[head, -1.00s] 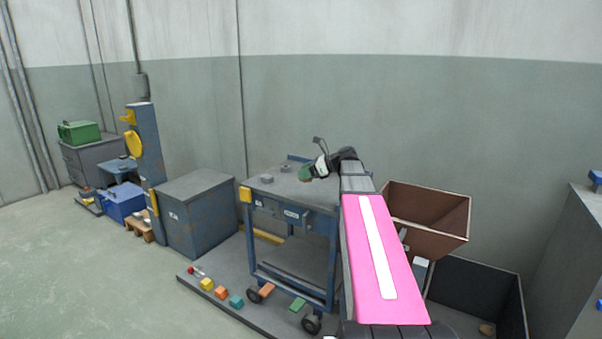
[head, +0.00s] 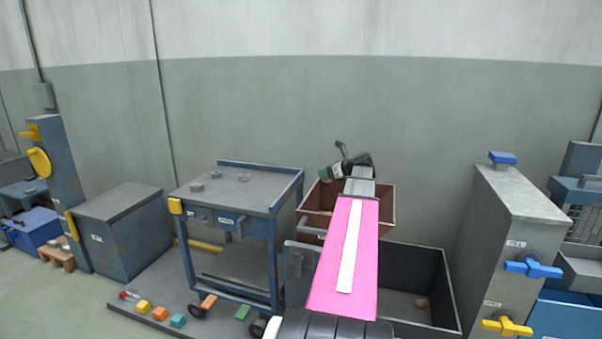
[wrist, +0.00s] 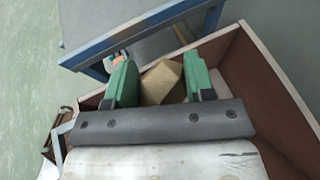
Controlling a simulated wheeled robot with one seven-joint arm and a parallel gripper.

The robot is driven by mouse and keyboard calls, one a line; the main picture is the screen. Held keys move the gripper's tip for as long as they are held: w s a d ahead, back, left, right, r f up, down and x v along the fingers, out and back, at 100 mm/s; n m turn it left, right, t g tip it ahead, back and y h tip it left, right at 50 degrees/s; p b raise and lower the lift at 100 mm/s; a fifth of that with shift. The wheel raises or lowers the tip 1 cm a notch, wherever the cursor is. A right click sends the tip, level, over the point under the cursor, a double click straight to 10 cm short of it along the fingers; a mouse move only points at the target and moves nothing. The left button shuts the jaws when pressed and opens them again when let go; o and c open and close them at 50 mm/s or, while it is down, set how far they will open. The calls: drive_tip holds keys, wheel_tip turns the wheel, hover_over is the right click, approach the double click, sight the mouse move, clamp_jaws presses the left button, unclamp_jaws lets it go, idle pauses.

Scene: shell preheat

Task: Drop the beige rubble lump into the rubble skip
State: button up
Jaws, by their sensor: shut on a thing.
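The beige rubble lump (wrist: 162,84) is held between the green fingers of my gripper (wrist: 160,92) in the wrist view. In the head view my gripper (head: 333,171) is over the back left part of a brown open-topped skip (head: 387,216), and I cannot make out the lump there. The skip's brown inner wall (wrist: 262,85) shows to the right of and below the gripper in the wrist view. The lump is above the skip's opening, near its rim by the workbench. My pink-topped arm hides much of the skip in the head view.
A blue workbench (head: 240,187) with small grey pieces stands just left of the skip. A low dark bin (head: 440,300) with a small brownish lump (head: 421,303) lies to the right. A grey cabinet (head: 510,240) with coloured handles stands further right. Coloured blocks lie at lower left.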

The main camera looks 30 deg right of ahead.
drive_tip(key=s+d+f+m+h, duration=0.1)
drive_tip(key=s+d+f, duration=0.1)
drive_tip(key=d+f, duration=0.2)
wheel_tip(320, 180, down, 2)
drive_tip(key=shift+s+d+f+t, duration=0.15)
drive_tip(key=shift+s+d+t, duration=0.05)
drive_tip(key=shift+d+t, duration=0.1)
idle(0.4)
drive_tip(key=o, duration=1)
drive_tip(key=shift+s, duration=0.1)
drive_tip(key=v, duration=1)
drive_tip(key=shift+s+d, duration=0.1)
drive_tip(key=shift+s, duration=0.2)
